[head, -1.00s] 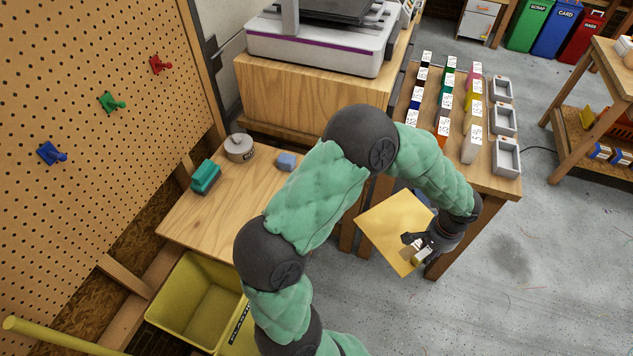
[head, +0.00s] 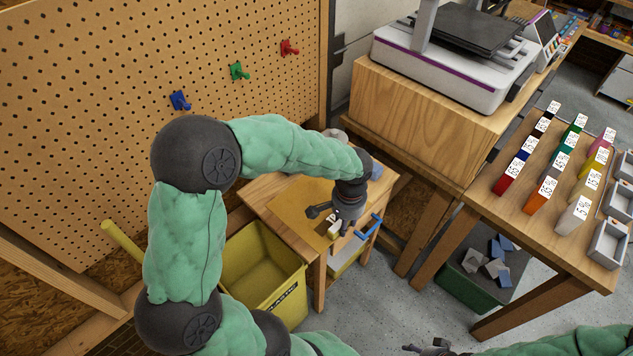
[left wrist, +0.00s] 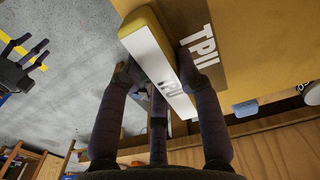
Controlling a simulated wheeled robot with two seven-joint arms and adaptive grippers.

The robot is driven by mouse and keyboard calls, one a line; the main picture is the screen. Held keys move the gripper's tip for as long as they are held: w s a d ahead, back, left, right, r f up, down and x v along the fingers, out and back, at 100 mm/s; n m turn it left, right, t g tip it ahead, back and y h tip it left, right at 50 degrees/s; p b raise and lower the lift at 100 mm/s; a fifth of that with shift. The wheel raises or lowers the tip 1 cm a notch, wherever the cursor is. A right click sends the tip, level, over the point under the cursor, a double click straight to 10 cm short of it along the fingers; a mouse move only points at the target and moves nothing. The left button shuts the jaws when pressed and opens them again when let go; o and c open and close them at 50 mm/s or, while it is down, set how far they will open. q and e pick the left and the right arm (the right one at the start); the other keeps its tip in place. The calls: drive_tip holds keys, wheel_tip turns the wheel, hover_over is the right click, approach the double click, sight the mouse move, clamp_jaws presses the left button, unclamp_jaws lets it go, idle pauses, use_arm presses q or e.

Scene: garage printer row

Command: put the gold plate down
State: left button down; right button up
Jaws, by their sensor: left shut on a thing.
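The gold plate (head: 298,204) is a flat sheet over the small wooden table (head: 262,187) in the head view. Its broad face, marked TPU, fills the upper right of the left wrist view (left wrist: 262,50). My left gripper (head: 336,228) is shut on the plate's yellow edge grip with a white label (left wrist: 158,62). I cannot tell whether the plate touches the tabletop. My right gripper (head: 428,347) is partly in view at the bottom edge; its fingers look spread and empty in the left wrist view (left wrist: 35,58).
A grey canister (head: 335,134) and a blue block (head: 376,171) stand at the table's back, partly hidden by my arm. A yellow bin (head: 262,270) stands in front. The printer (head: 455,60), filament table (head: 490,215) and green crate (head: 478,290) are to the right.

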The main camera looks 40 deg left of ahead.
use_arm(q)
drive_tip(key=shift+s+a+r, duration=0.55)
drive_tip(key=shift+s, duration=0.15)
drive_tip(key=w+a+f, duration=0.1)
drive_tip(key=w, duration=0.1)
drive_tip(key=w+a+f+b, duration=0.1)
drive_tip(key=w+a+f, duration=0.1)
drive_tip(key=w, duration=0.1)
drive_tip(key=w+a+f+b, duration=0.1)
drive_tip(key=w, duration=0.1)
drive_tip(key=shift+w+a+f, duration=0.15)
drive_tip(key=shift+w+a, duration=0.1)
drive_tip(key=shift+w, duration=0.15)
drive_tip(key=w+f, duration=0.1)
drive_tip(key=w+a+f+b, duration=0.1)
drive_tip(key=f, duration=0.1)
drive_tip(key=w+a+f, duration=0.1)
drive_tip(key=shift+w+f, duration=0.25)
drive_tip(key=shift+f, duration=0.05)
drive_tip(key=shift+w+a+f+b, duration=0.1)
drive_tip(key=shift+f+b, duration=0.15)
drive_tip(key=shift+f, duration=0.4)
drive_tip(key=shift+w+f+b, duration=0.15)
drive_tip(key=shift+f+b, duration=0.1)
drive_tip(key=shift+f, duration=0.4)
drive_tip(key=shift+w+a+f+b, duration=0.1)
drive_tip(key=shift+f+b, duration=0.15)
drive_tip(key=shift+f, duration=0.4)
drive_tip(key=shift+f, duration=0.15)
